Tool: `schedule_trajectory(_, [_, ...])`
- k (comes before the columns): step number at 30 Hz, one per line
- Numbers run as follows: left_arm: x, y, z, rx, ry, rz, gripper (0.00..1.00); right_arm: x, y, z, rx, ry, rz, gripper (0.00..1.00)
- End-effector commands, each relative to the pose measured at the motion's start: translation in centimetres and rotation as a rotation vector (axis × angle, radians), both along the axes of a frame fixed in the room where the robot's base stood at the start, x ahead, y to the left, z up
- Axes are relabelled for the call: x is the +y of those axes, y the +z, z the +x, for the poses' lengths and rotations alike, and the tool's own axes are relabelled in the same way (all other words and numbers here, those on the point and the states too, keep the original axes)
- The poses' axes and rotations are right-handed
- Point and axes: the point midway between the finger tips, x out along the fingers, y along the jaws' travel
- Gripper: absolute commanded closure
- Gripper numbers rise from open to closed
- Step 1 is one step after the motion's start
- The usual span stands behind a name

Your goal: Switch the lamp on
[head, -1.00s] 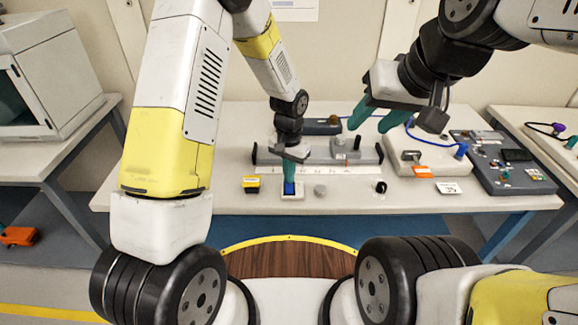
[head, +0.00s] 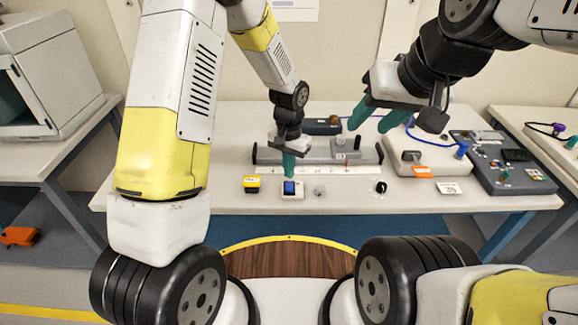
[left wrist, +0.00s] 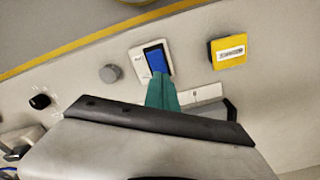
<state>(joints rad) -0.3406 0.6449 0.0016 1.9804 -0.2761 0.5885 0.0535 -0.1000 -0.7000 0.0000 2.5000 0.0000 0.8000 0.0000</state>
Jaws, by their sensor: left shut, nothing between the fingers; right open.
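A blue rocker switch (head: 290,188) sits on a small white plate at the front of the middle table. The rocker also shows in the left wrist view (left wrist: 156,59). My left gripper (head: 289,175) is shut and empty, its green fingers pointing down just behind the rocker in the head view. In the left wrist view its fingertips (left wrist: 158,77) overlap the rocker's near edge; I cannot tell whether they touch. My right gripper (head: 372,124) is open and empty, above the back right of the table. I cannot make out a lamp.
A yellow block (head: 251,184) lies left of the switch and a grey round knob (head: 319,190) right of it. A black knob (head: 380,187) is further right. A grey rail device (head: 325,155) stands behind. A white box with a blue cable (head: 425,163) and a dark control panel (head: 502,165) stand right.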

Motion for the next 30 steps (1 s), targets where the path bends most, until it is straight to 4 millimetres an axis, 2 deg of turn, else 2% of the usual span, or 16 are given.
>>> schedule_trajectory(15, [0.0,3.9,0.0,-0.001,0.001,0.0,1.0,0.0,0.0,0.0,0.0,0.0,0.0,0.56])
schedule_trajectory(30, [0.0,4.2,0.0,-0.001,0.001,0.0,1.0,0.0,0.0,0.0,0.0,0.0,0.0,0.56])
